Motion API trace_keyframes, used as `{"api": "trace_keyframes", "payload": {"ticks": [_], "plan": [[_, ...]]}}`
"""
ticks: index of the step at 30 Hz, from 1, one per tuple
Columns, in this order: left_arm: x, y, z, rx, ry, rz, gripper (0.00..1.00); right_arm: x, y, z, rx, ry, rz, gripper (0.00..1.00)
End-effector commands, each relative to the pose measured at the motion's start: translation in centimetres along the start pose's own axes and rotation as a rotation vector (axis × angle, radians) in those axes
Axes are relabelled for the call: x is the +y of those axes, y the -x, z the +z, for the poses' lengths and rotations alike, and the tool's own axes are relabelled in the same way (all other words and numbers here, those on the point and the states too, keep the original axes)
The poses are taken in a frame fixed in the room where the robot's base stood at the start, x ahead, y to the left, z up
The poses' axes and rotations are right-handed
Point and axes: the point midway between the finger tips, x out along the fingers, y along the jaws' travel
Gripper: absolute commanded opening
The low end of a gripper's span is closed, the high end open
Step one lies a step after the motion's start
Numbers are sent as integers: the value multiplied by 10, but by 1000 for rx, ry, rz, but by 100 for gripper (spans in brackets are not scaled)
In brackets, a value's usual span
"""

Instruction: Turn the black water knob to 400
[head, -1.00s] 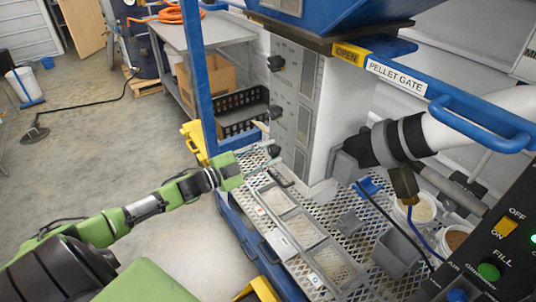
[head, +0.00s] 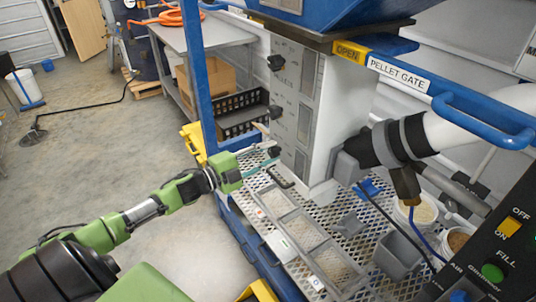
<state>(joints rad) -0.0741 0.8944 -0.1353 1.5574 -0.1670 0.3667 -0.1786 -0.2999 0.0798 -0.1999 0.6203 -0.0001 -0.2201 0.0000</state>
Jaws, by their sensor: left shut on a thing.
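The white panel (head: 327,120) of the hopper carries several black knobs in a column on its left face. The upper knob (head: 276,62) and the middle knob (head: 275,112) are free of my gripper. My left gripper (head: 268,158), on its green arm, reaches in from the left to the lowest black knob (head: 274,151) and is shut on it. The fingers partly cover this knob. The scale marks and small labels by the knobs are too small to read, so I cannot tell the setting. My right gripper is not in view.
A blue post (head: 200,85) stands just left of the panel. A perforated metal deck (head: 355,218) with a divided sample tray (head: 300,232) lies below. A grey hose cuff, buckets and a black control box (head: 505,245) crowd the right. Open floor lies left.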

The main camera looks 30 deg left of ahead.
Motion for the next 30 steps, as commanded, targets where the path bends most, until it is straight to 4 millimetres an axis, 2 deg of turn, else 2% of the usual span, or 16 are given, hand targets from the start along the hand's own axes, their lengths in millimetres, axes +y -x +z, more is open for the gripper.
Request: {"api": "trace_keyframes", "payload": {"ticks": [5, 6, 7, 8, 20, 26, 30], "plan": [[0, 0, -1, 2, 1, 0, 7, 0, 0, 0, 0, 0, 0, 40], [0, 0, -1, 2, 1, 0, 36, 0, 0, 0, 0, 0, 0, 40], [0, 0, -1, 2, 1, 0, 44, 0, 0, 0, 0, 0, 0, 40], [0, 0, -1, 2, 1, 0, 45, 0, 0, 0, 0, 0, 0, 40], [0, 3, 0, 0, 2, 1, 45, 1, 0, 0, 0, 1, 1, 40], [2, 22, 0, -1, 2, 3, 45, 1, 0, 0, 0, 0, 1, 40], [2, 42, 0, -1, 3, 4, 45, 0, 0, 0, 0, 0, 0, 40]]}}
